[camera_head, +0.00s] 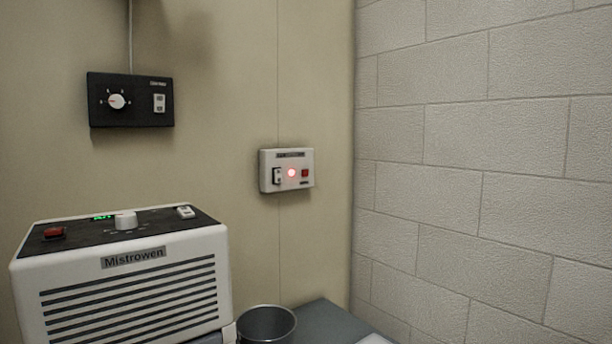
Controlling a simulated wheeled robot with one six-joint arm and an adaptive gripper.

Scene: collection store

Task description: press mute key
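A white wall panel (287,170) is mounted on the beige wall near the middle of the view. It carries a white switch in a dark frame (278,176) on its left, a glowing red lamp (291,173) in its middle and a small red key (305,173) on its right. Dark label strips show on the panel, but their lettering is too small to read, so I cannot tell which part is marked mute. Nothing touches or covers the panel. My gripper is not in view.
A white Mistrowen machine (138,291) with a red switch, knob and green display stands at lower left. A black control box (131,100) hangs above it. A grey metal bin (266,325) stands below the panel. A block wall (480,170) closes the right side.

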